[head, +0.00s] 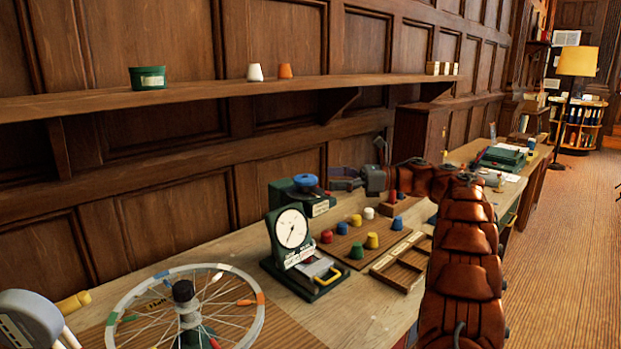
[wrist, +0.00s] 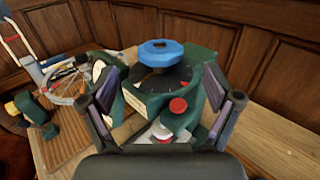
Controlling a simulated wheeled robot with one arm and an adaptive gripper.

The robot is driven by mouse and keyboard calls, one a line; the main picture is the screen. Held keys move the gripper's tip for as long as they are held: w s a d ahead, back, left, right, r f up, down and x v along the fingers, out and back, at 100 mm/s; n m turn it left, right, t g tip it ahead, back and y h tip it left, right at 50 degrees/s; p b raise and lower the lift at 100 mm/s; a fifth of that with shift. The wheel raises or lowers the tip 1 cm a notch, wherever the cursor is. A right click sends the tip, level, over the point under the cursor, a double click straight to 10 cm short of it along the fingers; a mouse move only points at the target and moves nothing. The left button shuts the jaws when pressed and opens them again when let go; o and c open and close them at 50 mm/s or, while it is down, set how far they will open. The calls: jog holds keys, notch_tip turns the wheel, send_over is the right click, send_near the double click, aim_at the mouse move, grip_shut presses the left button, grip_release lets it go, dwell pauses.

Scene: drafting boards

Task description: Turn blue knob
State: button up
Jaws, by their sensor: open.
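The blue knob (head: 305,181) sits on top of a dark green box (head: 318,207) at the back of the bench, near the wall. In the wrist view the blue knob (wrist: 165,53) is a faceted disc above a dark round dial face on the green box (wrist: 147,105). My gripper (head: 343,179) is just right of the knob in the head view. In the wrist view my gripper (wrist: 160,82) is open and empty, its two fingers apart on either side of the box, with the knob ahead between them. I cannot see any finger touching the knob.
A dial gauge (head: 291,229) stands in front of the box. A board with coloured knobs (head: 360,243) and a wooden tray (head: 397,262) lie to the right. A spoked wheel (head: 240,337) is at front left. The shelf (head: 200,92) runs above.

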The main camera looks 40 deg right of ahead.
aim_at(306, 177)
jog(key=p+x, duration=0.1)
jog(key=x, duration=0.5)
jog(key=shift+w+a+r, duration=0.1)
jog(key=shift+a+r, duration=0.05)
jog(key=shift+w+a+p, duration=0.3)
jog(key=shift+a+p, duration=0.05)
jog(key=c, duration=1.1)
jog(key=shift+d, duration=0.25)
jog(key=shift+c, duration=0.2)
jog(key=shift+a, duration=0.1)
jog(key=b, duration=0.3)
jog(key=shift+f+t, duration=0.3)
jog(key=shift+f, duration=0.05)
